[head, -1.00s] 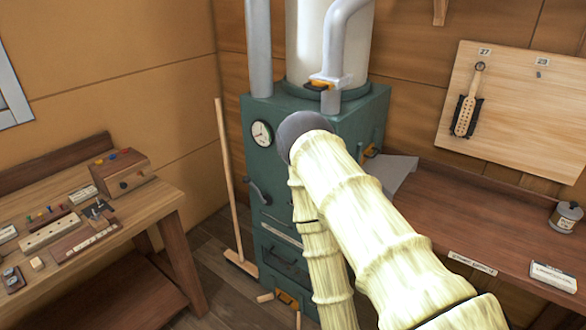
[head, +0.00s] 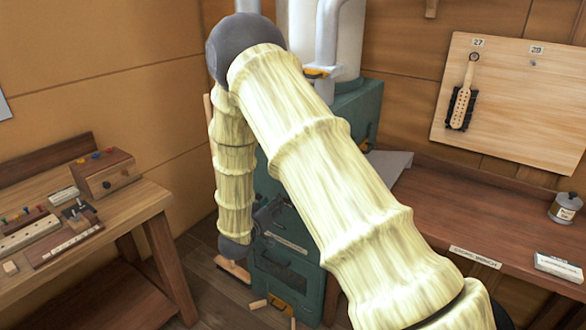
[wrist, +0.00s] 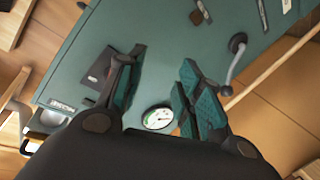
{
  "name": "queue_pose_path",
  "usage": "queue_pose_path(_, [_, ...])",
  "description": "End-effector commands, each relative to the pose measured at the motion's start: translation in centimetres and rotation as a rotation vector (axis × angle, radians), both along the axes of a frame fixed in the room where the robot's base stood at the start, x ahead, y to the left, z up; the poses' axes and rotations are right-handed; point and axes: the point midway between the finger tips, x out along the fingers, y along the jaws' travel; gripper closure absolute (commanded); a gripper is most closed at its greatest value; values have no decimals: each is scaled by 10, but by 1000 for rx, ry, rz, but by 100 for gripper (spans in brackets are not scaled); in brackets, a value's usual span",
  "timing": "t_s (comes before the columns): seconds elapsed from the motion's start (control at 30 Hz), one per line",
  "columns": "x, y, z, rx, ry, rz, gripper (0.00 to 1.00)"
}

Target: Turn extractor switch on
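In the wrist view, a dark rectangular plate (wrist: 102,72) with a small fitting lies on the green cabinet front (wrist: 155,28), left of my gripper's left finger. It may be the extractor switch, but I cannot read a label or tell its position. My gripper (wrist: 160,85) is open, with its two teal-padded fingers apart and nothing between them. The fingers hang over the cabinet front, and I cannot tell whether they touch it. In the head view my arm covers much of the green cabinet (head: 355,110), and I cannot make out the plate there.
A round gauge (wrist: 158,117) shows between the finger bases, and a crank handle (wrist: 235,57) stands right of my gripper. In the head view, a workbench (head: 160,198) with small tools is left, and a brown bench (head: 465,215) is right.

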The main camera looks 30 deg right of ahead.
Motion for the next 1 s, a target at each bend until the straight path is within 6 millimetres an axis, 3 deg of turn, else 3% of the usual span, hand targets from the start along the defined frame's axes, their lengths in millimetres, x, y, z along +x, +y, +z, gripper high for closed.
queue_pose_path(0.1, [17,-14,52,-76,-82,-122,64])
queue_pose_path(0.2, [21,-20,80,-112,-112,-194,64])
queue_pose_path(0.3, [21,-24,94,-129,-125,-232,64])
queue_pose_path(0.47, [25,-34,100,-132,-128,-245,64])
queue_pose_path(1.0, [56,-108,99,-131,-126,-242,64])
